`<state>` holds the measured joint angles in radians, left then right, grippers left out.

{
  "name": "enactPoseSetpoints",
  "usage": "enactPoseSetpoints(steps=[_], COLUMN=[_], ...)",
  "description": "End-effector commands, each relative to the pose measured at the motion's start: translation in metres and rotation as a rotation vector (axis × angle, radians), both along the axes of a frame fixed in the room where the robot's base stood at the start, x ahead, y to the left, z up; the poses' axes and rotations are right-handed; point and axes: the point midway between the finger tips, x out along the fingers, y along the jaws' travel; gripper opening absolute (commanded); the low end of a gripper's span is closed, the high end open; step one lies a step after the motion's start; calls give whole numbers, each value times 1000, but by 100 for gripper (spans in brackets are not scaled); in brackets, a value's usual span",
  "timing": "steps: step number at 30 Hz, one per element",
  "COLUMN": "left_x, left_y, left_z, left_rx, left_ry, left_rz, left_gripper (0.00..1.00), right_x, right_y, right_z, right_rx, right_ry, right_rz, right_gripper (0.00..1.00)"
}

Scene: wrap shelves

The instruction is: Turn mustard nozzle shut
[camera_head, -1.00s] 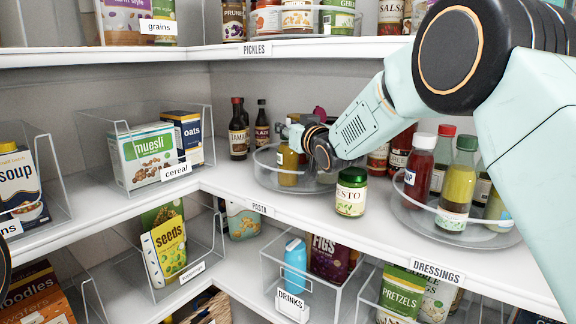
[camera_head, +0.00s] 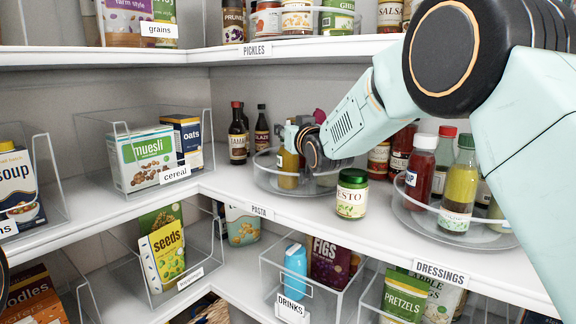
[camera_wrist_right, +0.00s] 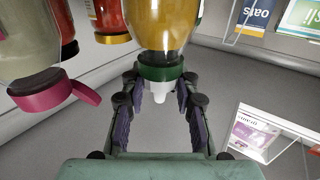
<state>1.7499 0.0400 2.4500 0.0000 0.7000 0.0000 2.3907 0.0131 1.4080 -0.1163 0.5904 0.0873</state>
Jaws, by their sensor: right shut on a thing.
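The mustard bottle (camera_head: 288,168) is yellow and stands on a clear turntable (camera_head: 262,181) in the corner of the middle shelf. In the right wrist view its yellow body (camera_wrist_right: 162,25) appears inverted, with a green collar (camera_wrist_right: 160,73) and a white nozzle (camera_wrist_right: 158,91). My right gripper (camera_wrist_right: 160,88) is shut on the nozzle end, one finger on each side of the collar. In the head view the right gripper (camera_head: 293,136) is at the bottle's top, partly hidden by my wrist. How far the nozzle is turned cannot be told. My left gripper is not in view.
A bottle with a pink cap (camera_wrist_right: 45,90) is close beside the gripper. A pesto jar (camera_head: 351,194) stands in front of the turntable. A second turntable (camera_head: 420,221) with dressings is at right. Dark bottles (camera_head: 238,136) stand behind left; the pickles shelf (camera_head: 215,55) is above.

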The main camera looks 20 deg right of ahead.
Motion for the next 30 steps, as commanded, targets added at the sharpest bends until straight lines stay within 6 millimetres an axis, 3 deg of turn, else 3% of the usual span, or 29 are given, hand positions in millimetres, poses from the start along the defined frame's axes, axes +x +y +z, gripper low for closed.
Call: enactPoseSetpoints(steps=[10, 30], left_x=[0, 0], left_y=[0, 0], left_z=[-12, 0], left_rx=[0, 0], left_ry=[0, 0], left_rz=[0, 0], left_gripper=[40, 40], right_x=[0, 0], right_y=[1, 1], right_z=[-1, 1], right_rx=[0, -1], right_ry=[-2, -1], right_rz=[-83, -176], right_gripper=[20, 20])
